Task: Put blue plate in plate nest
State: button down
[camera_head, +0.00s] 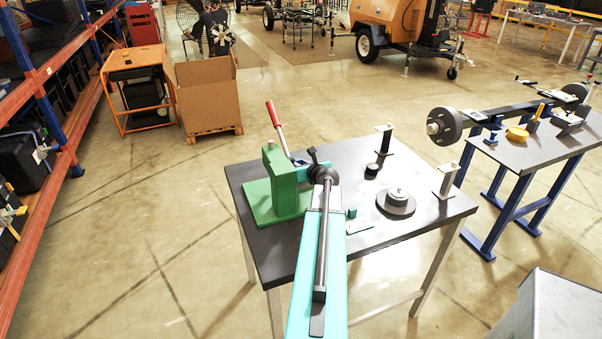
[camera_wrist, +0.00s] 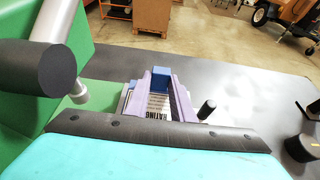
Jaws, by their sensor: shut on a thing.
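In the wrist view, the two purple fingers of my gripper (camera_wrist: 162,80) are shut on the blue plate's block (camera_wrist: 160,74). A pale plate face with dark print, partly reading "RATING" (camera_wrist: 156,104), shows between the fingers. The green press (camera_head: 273,187) with a red-tipped lever stands close to the left of my gripper; it also fills the left of the wrist view (camera_wrist: 18,108). I cannot clearly make out the plate nest or whether the plate touches anything below.
On the dark table (camera_head: 375,243) right of my arm are a pale plate with a teal block (camera_head: 358,226), a round grey disc (camera_head: 396,204), a black knob (camera_head: 371,170) and two metal stands. A second bench (camera_head: 530,155) stands to the right.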

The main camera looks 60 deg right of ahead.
jog(key=shift+f+b, duration=1.25)
jog(key=shift+f, duration=0.2)
jog(key=shift+f, duration=0.15)
jog(key=c, duration=1.5)
grip_release()
jog(key=shift+c, duration=0.2)
jog(key=shift+r, duration=0.2)
jog(key=shift+b+v, duration=0.85)
jog(key=shift+v, duration=5.15)
jog(key=shift+a+f, duration=0.1)
jog(key=shift+f, duration=0.05)
